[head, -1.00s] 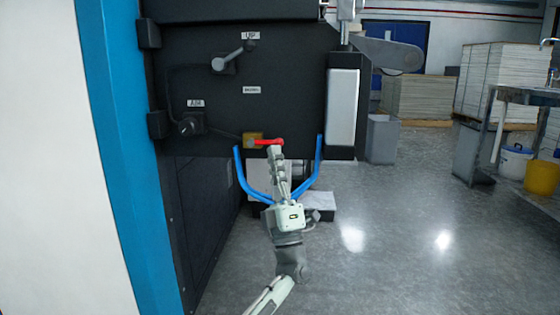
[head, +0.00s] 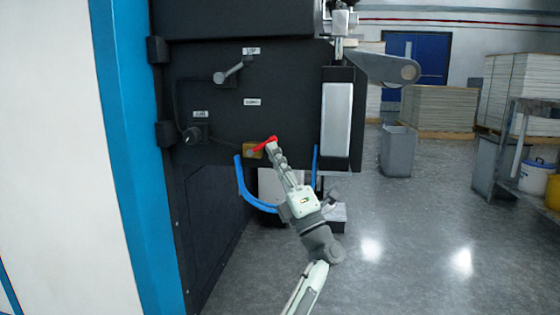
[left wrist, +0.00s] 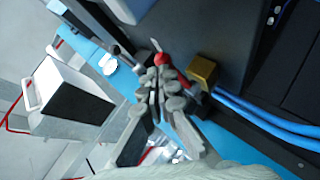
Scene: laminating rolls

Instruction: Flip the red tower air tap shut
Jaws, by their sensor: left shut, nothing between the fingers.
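The red handle (head: 263,144) of the tower air tap is on the lower part of the black machine panel. It slopes up to the right from its brass body (head: 250,150). My left gripper (head: 273,147) is shut and empty, its fingertips at the handle's outer end. In the left wrist view, the red handle (left wrist: 162,60) shows just beyond the shut fingertips (left wrist: 160,75), with the brass body (left wrist: 203,69) to the right. The fingers partly hide the handle, and I cannot tell whether they touch it. My right gripper is not in view.
Blue hoses (head: 243,185) hang below the tap, near my left arm. A grey lever (head: 228,73) and a black knob (head: 192,134) sit on the panel (head: 290,85). A grey bin (head: 397,150) stands to the right, and open floor lies in front of it.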

